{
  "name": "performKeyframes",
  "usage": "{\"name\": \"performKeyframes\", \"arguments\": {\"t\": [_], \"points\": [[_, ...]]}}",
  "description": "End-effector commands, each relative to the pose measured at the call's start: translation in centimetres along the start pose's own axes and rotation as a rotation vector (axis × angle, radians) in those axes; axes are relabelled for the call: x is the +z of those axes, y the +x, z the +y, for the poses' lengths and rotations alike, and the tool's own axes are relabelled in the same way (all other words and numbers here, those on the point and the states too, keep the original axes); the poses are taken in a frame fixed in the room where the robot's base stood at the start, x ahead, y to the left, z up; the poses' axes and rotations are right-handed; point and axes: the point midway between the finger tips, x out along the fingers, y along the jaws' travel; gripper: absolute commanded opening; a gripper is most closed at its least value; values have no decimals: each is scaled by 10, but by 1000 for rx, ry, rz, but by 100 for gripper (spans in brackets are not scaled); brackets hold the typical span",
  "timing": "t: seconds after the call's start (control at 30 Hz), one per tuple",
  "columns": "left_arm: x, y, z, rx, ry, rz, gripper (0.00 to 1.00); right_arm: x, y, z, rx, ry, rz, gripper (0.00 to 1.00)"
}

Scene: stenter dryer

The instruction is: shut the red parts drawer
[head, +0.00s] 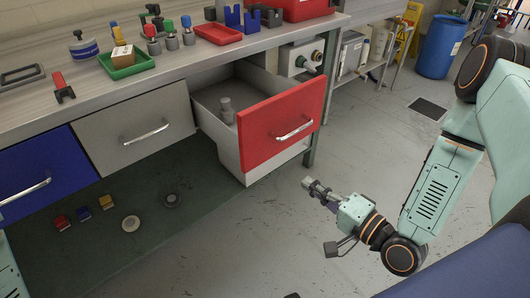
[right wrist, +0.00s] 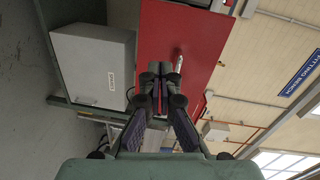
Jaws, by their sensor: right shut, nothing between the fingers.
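The red parts drawer (head: 280,124) is pulled well out of the workbench, and its open grey inside shows in the head view. A small grey fitting (head: 226,110) stands inside it. Its silver bar handle (head: 294,129) is on the red front. In the right wrist view the red front (right wrist: 190,45) and handle (right wrist: 179,64) are beyond the fingers. My right gripper (head: 308,184) is shut and empty, in front of the drawer and lower, apart from it in the head view. It also shows in the right wrist view (right wrist: 159,72). My left gripper is not in view.
A grey drawer (head: 138,127) and a blue drawer (head: 40,175) to the left are shut. The benchtop holds a green tray (head: 127,66), a red tray (head: 218,34) and several small parts. A blue barrel (head: 440,48) stands at the back. The floor before the red drawer is clear.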

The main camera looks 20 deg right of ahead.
Motion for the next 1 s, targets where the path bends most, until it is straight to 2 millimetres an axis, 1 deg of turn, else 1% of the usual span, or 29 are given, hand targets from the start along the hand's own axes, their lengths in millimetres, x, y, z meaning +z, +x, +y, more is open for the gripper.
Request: {"name": "performKeyframes", "arguments": {"t": [0.13, 0.27, 0.37, 0.47, 1.0], "points": [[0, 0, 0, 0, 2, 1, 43, -5, 0, -14, -69, 85, 7, 0], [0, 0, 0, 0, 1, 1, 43, -9, 1, -17, -82, 127, 12, 0], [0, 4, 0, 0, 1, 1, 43, -10, 7, -16, -82, 134, 9, 0], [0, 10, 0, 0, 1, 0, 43, -10, 19, -16, -83, 131, 7, 0], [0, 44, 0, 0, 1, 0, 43, -7, 103, -23, -82, 128, 8, 0]]}}
